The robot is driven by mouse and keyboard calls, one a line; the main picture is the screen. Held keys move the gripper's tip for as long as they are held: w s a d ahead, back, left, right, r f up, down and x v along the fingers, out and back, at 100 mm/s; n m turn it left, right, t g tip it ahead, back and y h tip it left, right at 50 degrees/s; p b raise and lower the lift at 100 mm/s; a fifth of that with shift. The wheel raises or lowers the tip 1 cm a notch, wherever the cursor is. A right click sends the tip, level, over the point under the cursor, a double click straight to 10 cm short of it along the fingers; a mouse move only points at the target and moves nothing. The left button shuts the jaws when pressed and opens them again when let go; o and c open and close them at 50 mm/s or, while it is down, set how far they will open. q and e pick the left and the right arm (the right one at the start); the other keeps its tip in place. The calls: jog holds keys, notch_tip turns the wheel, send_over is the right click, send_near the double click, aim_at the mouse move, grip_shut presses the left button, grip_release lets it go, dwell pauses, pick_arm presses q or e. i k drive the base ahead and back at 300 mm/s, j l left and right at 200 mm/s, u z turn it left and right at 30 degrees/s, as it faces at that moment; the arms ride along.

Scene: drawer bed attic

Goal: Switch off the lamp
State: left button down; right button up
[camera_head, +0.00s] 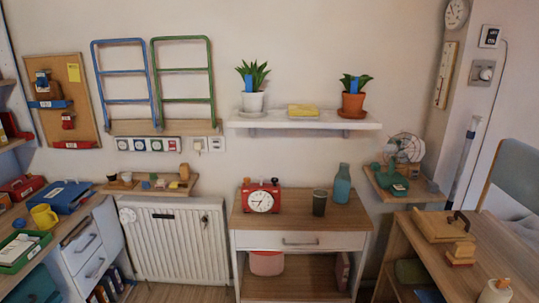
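I cannot make out a lamp for certain in the head view. A row of small switch-like plates (148,145) with round coloured marks is on the wall above the radiator. A grey plate with a round knob (482,73) is on the right wall, below a small dark-faced box (490,36) with a cord running down from it. Which of these, if any, belongs to a lamp cannot be told. Neither of my grippers is in view.
A wooden cabinet (300,221) holds a red clock (261,197), a dark cup (319,203) and a teal bottle (342,184). A fan (405,148) and a green object (391,181) are at a small right shelf. Desks flank both sides.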

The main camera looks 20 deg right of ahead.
aim_at(493, 35)
jog(key=i+z, duration=0.2)
jog(key=z, duration=0.25)
jog(key=i+z, duration=0.2)
jog(key=z, duration=0.25)
jog(key=i+j+z, duration=0.1)
jog(key=z, duration=0.35)
jog(key=i+j+z, duration=0.2)
jog(key=z, duration=0.3)
jog(key=i+j+z, duration=0.2)
jog(key=z, duration=0.25)
jog(key=j+z, duration=0.45)
jog(key=i+j+z, duration=0.2)
jog(key=j+z, duration=0.15)
jog(key=i+j+z, duration=0.2)
jog(key=j+z, duration=0.2)
jog(key=i+j+z, duration=0.1)
jog(key=j+z, duration=0.25)
